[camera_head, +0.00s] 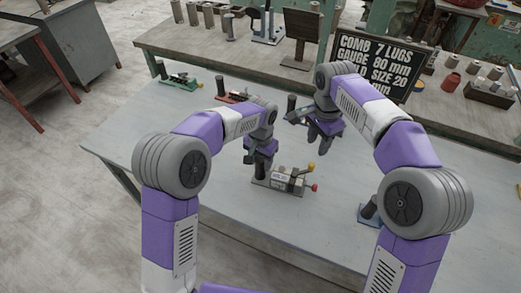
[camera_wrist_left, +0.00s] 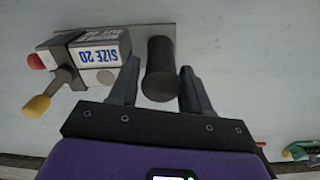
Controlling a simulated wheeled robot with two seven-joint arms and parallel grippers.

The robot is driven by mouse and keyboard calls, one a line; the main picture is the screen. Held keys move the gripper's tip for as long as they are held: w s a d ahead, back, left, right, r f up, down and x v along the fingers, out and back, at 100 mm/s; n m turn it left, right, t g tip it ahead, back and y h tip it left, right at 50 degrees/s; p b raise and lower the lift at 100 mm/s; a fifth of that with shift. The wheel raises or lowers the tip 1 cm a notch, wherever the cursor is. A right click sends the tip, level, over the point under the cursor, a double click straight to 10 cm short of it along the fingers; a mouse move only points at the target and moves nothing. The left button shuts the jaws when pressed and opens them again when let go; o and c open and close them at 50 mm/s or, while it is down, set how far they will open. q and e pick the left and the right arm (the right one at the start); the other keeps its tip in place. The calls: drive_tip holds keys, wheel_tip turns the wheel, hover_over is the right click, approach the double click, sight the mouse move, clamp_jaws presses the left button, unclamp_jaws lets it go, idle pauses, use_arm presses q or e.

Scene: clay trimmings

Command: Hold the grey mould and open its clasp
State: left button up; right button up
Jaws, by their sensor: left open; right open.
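The grey mould (camera_head: 287,178) lies on the table on a grey base plate, with a yellow knob (camera_head: 311,167) and a red knob (camera_head: 314,188) at its right end. My left gripper (camera_wrist_left: 158,72) is open, with one finger on each side of the post; contact cannot be told. My right gripper (camera_head: 318,138) is open and empty, above the table behind the mould.
A black sign (camera_head: 378,65) gives comb 7 lugs, gauge 80 mm, size 20 mm. The table front is clear.

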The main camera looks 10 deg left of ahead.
use_arm(q)
drive_tip(key=shift+f, duration=1.85)
drive_tip(key=shift+c, duration=0.5)
clamp_jaws()
use_arm(e)
drive_tip(key=shift+o, duration=0.5)
